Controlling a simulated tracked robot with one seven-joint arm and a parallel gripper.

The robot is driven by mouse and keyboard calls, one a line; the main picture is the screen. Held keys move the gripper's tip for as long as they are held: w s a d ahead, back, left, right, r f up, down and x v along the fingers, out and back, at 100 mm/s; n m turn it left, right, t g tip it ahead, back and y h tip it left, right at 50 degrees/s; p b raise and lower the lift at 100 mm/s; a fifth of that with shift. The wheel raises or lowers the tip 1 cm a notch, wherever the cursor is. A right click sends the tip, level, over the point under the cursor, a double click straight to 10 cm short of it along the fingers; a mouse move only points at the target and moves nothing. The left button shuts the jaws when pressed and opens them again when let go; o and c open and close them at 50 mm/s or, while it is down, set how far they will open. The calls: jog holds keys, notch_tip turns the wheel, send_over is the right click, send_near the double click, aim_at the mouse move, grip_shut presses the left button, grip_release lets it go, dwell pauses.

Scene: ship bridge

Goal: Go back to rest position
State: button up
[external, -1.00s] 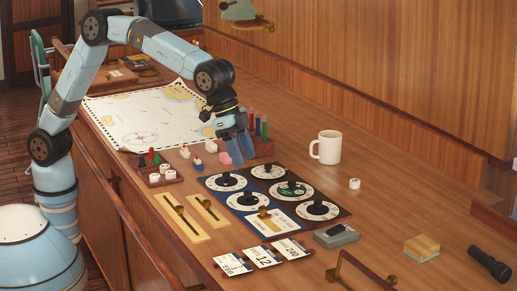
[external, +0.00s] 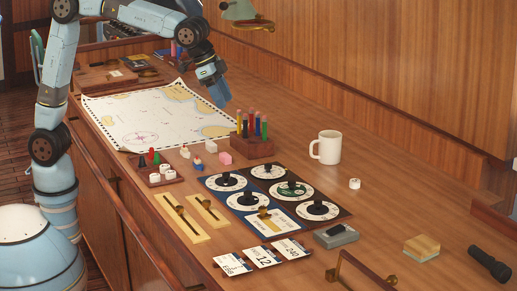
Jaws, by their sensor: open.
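My gripper (external: 219,92) hangs from my blue arm over the right part of the white chart (external: 135,118). Its blue fingers point down and it is open, with nothing seen between them. It is above and left of the wooden pen block (external: 250,147), which holds several coloured pens, and apart from it. My arm is bent, with its base at the left edge of the view.
Dials (external: 317,209), brass sliders (external: 180,218) and cards (external: 262,256) fill the front. A white mug (external: 326,147) stands right. A lamp (external: 243,14) overhangs the back.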

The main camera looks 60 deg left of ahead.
jog(key=s+a+r+n+y, duration=0.1)
jog(key=s+a, duration=0.2)
jog(key=a, duration=0.7)
jog(key=s+a+r+n+t, duration=0.1)
jog(key=s+a+n, duration=0.1)
jog(key=a, duration=0.7)
jog(key=s+a+r+n+y, duration=0.1)
jog(key=s+a, duration=0.2)
jog(key=a, duration=0.7)
jog(key=s+a+f+n, duration=0.2)
jog(key=s+a+f, duration=0.1)
jog(key=s+a, duration=0.4)
jog(key=s+a+f+n, duration=0.2)
jog(key=s+a+f, duration=0.1)
jog(key=s+a, duration=0.5)
jog(key=shift+s+f+n+t+y, duration=0.2)
jog(key=shift+s+n+t+y, duration=0.1)
jog(key=shift+s+y, duration=0.15)
jog(key=shift+r, duration=0.1)
